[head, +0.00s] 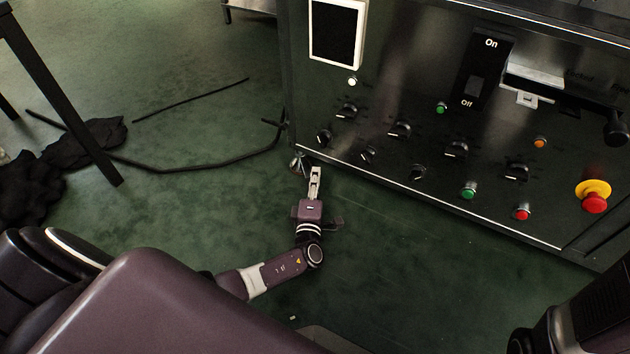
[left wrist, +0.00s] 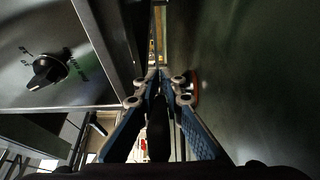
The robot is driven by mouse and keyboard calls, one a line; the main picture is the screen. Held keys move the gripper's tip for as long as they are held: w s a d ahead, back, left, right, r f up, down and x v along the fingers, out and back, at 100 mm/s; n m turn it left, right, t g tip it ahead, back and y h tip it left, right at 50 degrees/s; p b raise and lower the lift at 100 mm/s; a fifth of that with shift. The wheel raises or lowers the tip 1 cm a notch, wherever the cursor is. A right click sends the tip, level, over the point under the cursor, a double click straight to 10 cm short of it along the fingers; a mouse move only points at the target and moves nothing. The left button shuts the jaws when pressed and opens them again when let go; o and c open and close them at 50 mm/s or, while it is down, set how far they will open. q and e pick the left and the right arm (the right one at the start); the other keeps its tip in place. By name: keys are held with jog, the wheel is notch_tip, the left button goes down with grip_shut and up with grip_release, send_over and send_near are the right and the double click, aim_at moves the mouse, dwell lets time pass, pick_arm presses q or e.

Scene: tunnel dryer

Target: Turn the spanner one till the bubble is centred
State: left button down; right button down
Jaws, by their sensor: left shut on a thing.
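My left gripper (head: 316,172) is low down, at the lower left corner of the dark machine (head: 420,230). In the left wrist view its blue fingers (left wrist: 157,78) come together at their tips. It is shut on what seems to be the spanner, but the held part is thin, dark and mostly hidden by the fingers. A small metal foot (head: 298,162) shows at the machine's corner, just left of the fingertips. I cannot make out a bubble level in either view. My right gripper is out of the picture.
The machine's front carries several black knobs (head: 400,129), a red stop button (head: 593,203) on yellow, and an On/Off switch (head: 474,88). A black hose (head: 200,166) and dark cloth (head: 85,140) lie on the green floor at left, by a table leg (head: 75,125).

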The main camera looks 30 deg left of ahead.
pick_arm(q)
jog(key=shift+w+d, duration=0.1)
jog(key=shift+d, duration=0.45)
jog(key=c, duration=2.2)
grip_release()
jog(key=shift+o, duration=0.9)
jog(key=shift+a, duration=0.2)
jog(key=shift+a, duration=0.1)
jog(key=shift+a, duration=0.1)
